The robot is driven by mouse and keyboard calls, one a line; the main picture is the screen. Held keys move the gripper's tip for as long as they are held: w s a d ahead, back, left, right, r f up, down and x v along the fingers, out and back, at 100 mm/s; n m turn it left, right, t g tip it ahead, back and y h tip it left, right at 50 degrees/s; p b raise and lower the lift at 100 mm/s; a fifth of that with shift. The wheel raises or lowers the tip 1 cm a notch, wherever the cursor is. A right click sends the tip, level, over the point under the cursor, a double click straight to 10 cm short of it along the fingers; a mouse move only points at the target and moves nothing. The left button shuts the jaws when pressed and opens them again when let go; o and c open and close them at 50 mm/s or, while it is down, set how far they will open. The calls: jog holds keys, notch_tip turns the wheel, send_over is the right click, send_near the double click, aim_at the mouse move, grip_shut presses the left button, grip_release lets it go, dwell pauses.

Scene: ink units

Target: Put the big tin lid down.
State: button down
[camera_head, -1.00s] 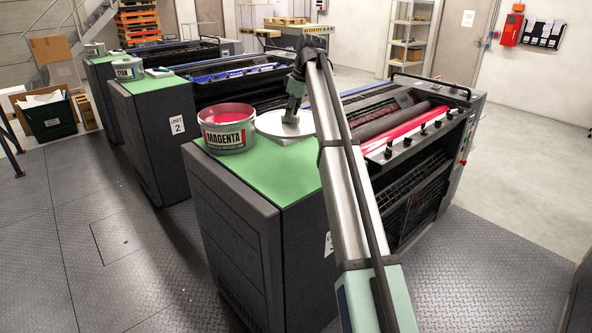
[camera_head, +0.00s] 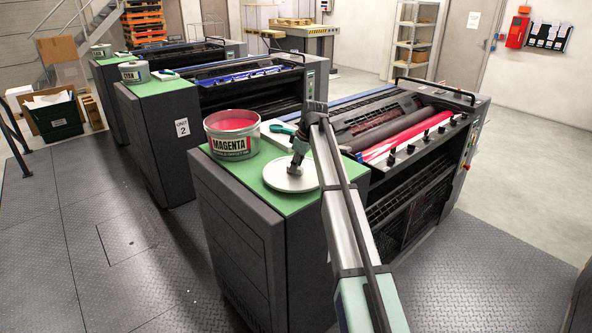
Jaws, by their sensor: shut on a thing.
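The big tin lid (camera_head: 284,181) is a flat, pale round disc. It is at the green top (camera_head: 256,200) of the nearest unit, close to its front right edge. I cannot tell whether it touches the top or hangs just above it. My gripper (camera_head: 297,166) points down over the lid and is shut on it near its middle. The open magenta tin (camera_head: 232,146) stands on the same top, left of and behind the lid, with pink ink showing inside.
A white cloth or pad (camera_head: 273,130) and a green-handled tool (camera_head: 281,128) lie behind the lid. The press rollers (camera_head: 405,137) are right of my arm. Bare green top shows in front of the magenta tin.

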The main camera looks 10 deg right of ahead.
aim_at(305, 174)
jog(key=shift+f, duration=1.15)
jog(key=shift+f, duration=0.1)
jog(key=c, duration=1)
grip_release()
jog(key=b+v, duration=0.2)
jog(key=v, duration=1)
